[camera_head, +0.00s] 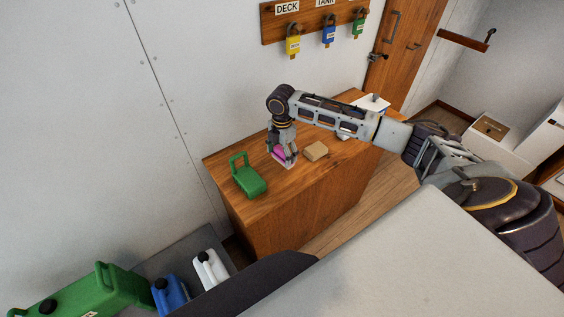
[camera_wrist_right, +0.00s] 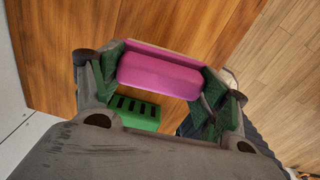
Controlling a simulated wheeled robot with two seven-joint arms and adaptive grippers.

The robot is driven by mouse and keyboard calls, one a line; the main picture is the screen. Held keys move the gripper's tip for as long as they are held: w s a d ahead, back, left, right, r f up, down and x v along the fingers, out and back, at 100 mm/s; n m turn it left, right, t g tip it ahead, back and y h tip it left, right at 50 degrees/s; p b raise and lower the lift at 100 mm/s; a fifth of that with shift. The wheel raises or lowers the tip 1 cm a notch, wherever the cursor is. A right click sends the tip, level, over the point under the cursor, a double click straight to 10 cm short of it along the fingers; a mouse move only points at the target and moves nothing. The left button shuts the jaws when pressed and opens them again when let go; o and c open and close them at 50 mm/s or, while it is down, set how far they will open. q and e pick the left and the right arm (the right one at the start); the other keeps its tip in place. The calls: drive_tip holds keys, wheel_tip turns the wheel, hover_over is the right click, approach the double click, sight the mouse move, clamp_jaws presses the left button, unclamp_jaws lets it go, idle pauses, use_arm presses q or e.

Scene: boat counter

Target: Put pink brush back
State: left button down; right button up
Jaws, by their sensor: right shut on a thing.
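The pink brush (camera_wrist_right: 160,75) is between the fingers of my right gripper (camera_head: 284,158), which is shut on it. In the head view the pink brush (camera_head: 280,152) shows only in part behind the fingers, low over the wooden counter (camera_head: 300,190); I cannot tell whether it touches the top. A green object with an upright loop handle (camera_head: 250,181) stands on the counter, left of the gripper. My left gripper is not in view.
A tan block (camera_head: 316,151) lies close right of the gripper. A white container (camera_head: 372,103) stands at the counter's far end. Yellow (camera_head: 293,45), blue (camera_head: 328,36) and green (camera_head: 358,28) padlocks hang on the wall board. Green (camera_head: 85,292), blue (camera_head: 170,294) and white (camera_head: 210,270) jugs stand lower left.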

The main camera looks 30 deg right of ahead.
sight(282, 160)
drive_tip(key=shift+f, duration=0.25)
wheel_tip(282, 160, down, 2)
drive_tip(key=shift+f, duration=0.1)
drive_tip(key=shift+f+p, duration=0.75)
drive_tip(key=shift+p, duration=0.05)
drive_tip(key=shift+f, duration=0.35)
drive_tip(key=o, duration=0.9)
drive_tip(key=shift+f, duration=0.1)
